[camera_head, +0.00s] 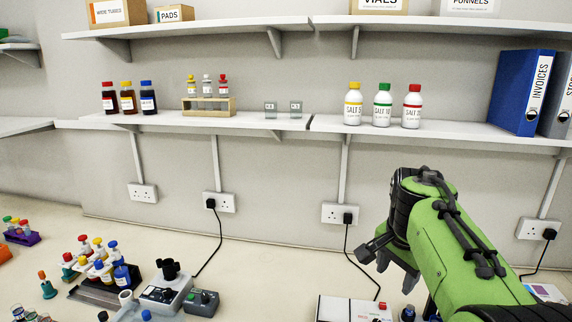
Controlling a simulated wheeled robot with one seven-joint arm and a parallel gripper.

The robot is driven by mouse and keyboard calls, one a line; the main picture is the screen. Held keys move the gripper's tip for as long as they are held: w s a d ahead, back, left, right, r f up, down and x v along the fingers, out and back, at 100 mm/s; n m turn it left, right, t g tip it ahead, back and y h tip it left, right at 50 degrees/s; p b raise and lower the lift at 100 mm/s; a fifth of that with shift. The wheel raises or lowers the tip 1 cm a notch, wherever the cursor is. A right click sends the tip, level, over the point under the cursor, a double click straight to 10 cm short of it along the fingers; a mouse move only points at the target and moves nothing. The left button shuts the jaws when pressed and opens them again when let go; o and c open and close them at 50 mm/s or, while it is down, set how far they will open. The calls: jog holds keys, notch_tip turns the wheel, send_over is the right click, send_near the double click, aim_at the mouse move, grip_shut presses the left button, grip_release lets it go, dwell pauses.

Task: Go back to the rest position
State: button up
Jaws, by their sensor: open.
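My green and black arm reaches in from the lower right over the bench. My gripper (410,281) is at its far end, low over the bench and partly hidden by the arm. It is open, and I see nothing held in it. A white box or device (345,309) with a red part on top stands on the bench, left of and below the gripper. Dark blue items near the bottom edge, below the gripper, are too cut off to name.
The wall shelf (270,122) holds bottles, a wooden rack and binders (522,92). Bench between the control box and white device looks clear.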

jog(key=s+a+f+n+t, duration=0.1)
jog(key=s+a+f+n, duration=0.1)
jog(key=s, duration=0.6)
jog(key=s+a+f+n+t, duration=0.1)
jog(key=s+a+f+n, duration=0.1)
jog(key=s+n, duration=0.3)
jog(key=s+a+f+n+t+y+b, duration=0.1)
jog(key=s+n, duration=0.3)
jog(key=s, duration=0.7)
jog(key=shift+s+a+f, duration=0.35)
jog(key=shift+a+f, duration=0.3)
jog(key=shift+f, duration=0.05)
